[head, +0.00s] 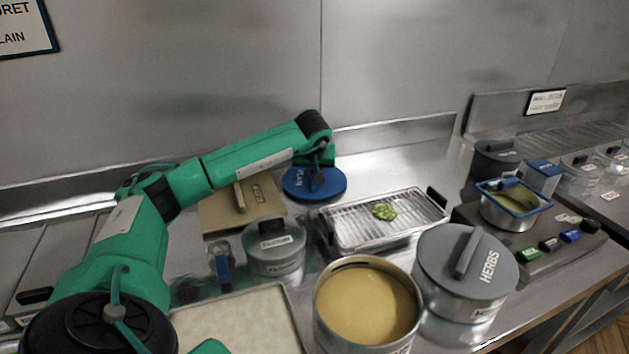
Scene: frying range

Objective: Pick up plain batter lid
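The plain batter lid (330,190) is a round blue lid marked PLAIN. It lies flat on the steel counter at the back, left of the wire rack tray. My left arm reaches over from the left, and its gripper (317,178) points down at the middle of the lid, at its handle. The gripper's fingers are small and dark here, and the handle is mostly hidden by them, so I cannot tell whether they are closed on it. My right gripper is not in view.
An open pot of yellow batter (368,305) stands in front, beside a grey-lidded HERBS pot (445,262). A rack tray (350,239) holds a green piece of food. A lidded steel pot (275,254), tan board (262,202) and pale-filled tray (288,290) crowd the left.

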